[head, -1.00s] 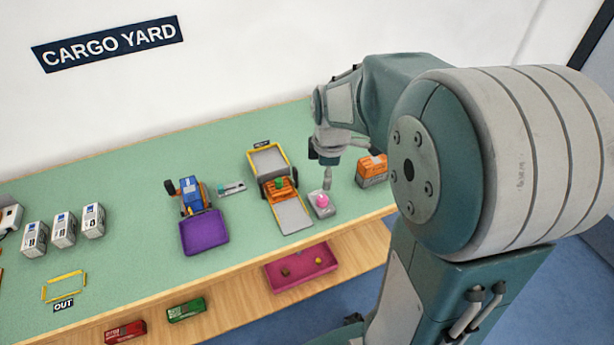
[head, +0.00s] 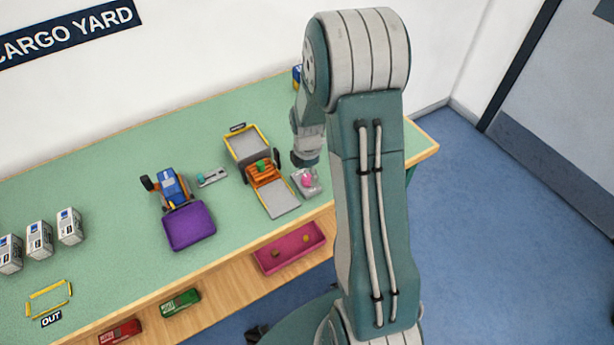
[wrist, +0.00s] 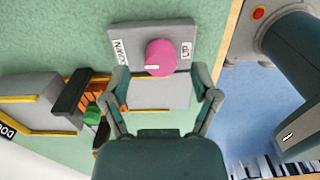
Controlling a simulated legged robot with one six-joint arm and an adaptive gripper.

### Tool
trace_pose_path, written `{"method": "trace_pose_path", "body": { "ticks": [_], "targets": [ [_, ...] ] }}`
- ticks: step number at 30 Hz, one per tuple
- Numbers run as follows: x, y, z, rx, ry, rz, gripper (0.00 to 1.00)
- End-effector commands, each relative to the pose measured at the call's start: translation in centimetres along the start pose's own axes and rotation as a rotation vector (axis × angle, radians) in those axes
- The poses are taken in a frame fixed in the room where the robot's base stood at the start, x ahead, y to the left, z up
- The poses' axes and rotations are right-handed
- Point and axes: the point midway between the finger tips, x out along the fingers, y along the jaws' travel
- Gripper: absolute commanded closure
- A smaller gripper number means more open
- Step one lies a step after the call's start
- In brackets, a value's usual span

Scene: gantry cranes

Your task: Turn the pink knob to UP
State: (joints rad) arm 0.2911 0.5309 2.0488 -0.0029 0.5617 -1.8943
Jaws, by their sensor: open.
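The pink knob (wrist: 160,57) sits on a grey control box (wrist: 181,34), with a DOWN label (wrist: 121,52) on its left and an UP label (wrist: 186,52) on its right in the wrist view. A white mark on the knob lies on its lower left side, towards DOWN. In the head view the knob (head: 308,180) shows near the table's front edge. My gripper (wrist: 163,72) is open and empty, its fingers spread to either side of the knob's near side. I cannot tell whether a finger touches it. In the head view my gripper (head: 305,160) is just above the box.
A grey and yellow crane model (head: 282,200) with an orange part and green piece stands left of the box. My arm hides the table's right part.

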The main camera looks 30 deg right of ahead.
Motion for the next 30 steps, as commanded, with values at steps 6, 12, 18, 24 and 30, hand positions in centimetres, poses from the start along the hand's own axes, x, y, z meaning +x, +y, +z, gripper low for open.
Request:
{"method": "trace_pose_path", "body": {
  "ticks": [6,12,18,24,30],
  "targets": [
    [2.0,0.0,0.0,0.000,0.000,0.000,0.22],
    [2.1,0.0,0.0,0.001,-0.001,0.001,0.22],
    [2.1,0.0,0.0,0.001,-0.001,0.001,0.76],
    [2.1,0.1,0.0,0.001,-0.001,0.001,1.00],
    [2.2,0.1,0.0,0.016,0.000,0.001,1.00]
  ]
}}
